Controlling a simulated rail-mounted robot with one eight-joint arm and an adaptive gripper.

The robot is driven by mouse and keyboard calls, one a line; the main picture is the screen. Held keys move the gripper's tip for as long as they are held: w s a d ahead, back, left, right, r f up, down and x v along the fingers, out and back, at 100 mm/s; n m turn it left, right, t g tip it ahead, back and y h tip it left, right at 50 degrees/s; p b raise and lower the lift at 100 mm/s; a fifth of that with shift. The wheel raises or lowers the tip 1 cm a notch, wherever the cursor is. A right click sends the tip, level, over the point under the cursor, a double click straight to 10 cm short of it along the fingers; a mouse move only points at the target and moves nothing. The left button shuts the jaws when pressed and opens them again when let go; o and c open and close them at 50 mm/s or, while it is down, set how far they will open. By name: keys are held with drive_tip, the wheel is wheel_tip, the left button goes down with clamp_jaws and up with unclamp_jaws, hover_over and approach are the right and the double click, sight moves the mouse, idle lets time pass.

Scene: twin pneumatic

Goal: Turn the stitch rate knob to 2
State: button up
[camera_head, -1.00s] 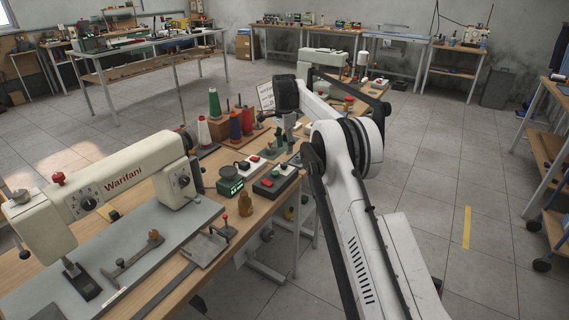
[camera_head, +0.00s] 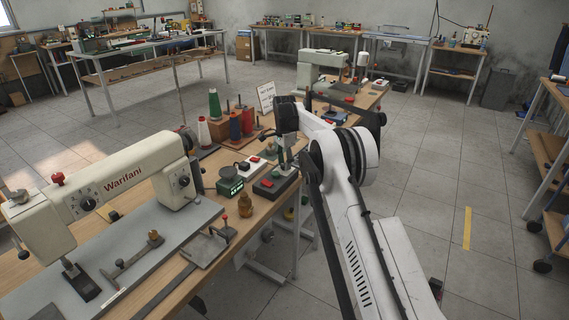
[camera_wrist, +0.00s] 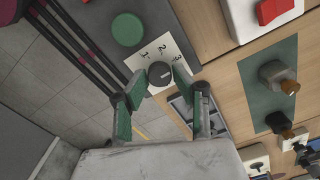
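In the wrist view, a round dark grey knob (camera_wrist: 160,73) sits on a white plate (camera_wrist: 150,52) marked 1, 2 and 3, on a dark box (camera_wrist: 97,22). No name for the knob is readable; a pale mark shows on it, but I cannot tell exactly which number it points to. My gripper (camera_wrist: 157,80) has its green-padded fingers apart, one on each side of the knob; contact is unclear. In the head view my gripper (camera_head: 286,158) is over the dark control box (camera_head: 268,189) at the bench's right edge.
A green button (camera_wrist: 127,29) is beside the dial plate. A white box with a red button (camera_wrist: 273,10) and a green mat (camera_wrist: 268,95) lie to the right.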

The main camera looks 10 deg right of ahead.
clamp_jaws()
drive_tip(key=shift+n, duration=0.3)
drive_tip(key=n+b, duration=0.1)
drive_tip(key=n, duration=0.3)
drive_tip(key=n+b, duration=0.1)
drive_tip(key=n, duration=0.4)
drive_tip(key=shift+a, duration=0.1)
idle(0.5)
drive_tip(key=o, duration=0.5)
unclamp_jaws()
